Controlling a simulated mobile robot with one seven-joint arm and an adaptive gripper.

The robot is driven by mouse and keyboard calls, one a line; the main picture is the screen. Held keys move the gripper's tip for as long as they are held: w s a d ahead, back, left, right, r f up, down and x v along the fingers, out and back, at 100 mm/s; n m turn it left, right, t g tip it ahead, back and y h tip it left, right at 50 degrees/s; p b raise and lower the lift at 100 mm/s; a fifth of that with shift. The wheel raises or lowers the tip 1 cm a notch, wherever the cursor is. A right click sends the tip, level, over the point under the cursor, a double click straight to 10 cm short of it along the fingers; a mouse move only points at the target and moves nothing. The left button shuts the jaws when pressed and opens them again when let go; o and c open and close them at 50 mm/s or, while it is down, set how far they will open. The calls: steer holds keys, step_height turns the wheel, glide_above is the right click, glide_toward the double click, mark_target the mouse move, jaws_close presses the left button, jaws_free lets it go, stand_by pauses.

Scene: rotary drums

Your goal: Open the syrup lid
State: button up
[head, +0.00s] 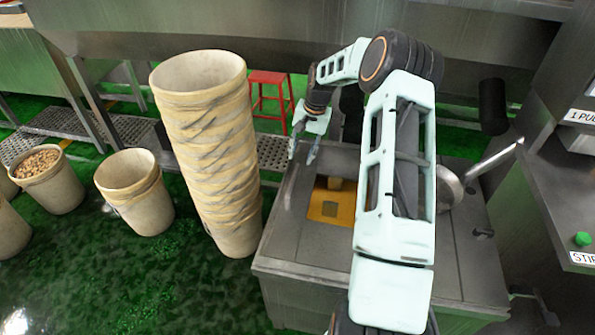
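A steel box (290,240) stands in front of me with flat metal panels on top. I cannot tell which panel is the syrup lid, as my arm covers the middle of the top. A small dark knob or handle (482,233) is on the right of the top. My gripper (303,153) is above the back left of the box, fingers pointing down and apart, with nothing seen between them.
A tall stack of buckets (215,150) stands close left of the box. More buckets (137,192) stand further left, one filled with brown pieces (38,165). A ladle-like metal bowl (449,187) with a long handle is on the right. A red stool (270,97) is behind.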

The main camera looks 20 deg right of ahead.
mark_target(295, 176)
steer(key=f, duration=0.3)
steer(key=a+f, duration=0.1)
steer(key=f, duration=0.2)
steer(key=w+f, duration=0.1)
steer(key=f, duration=0.2)
steer(key=shift+a+f, duration=0.35)
steer(key=shift+f, duration=0.05)
steer(key=shift+c, duration=0.6)
jaws_close()
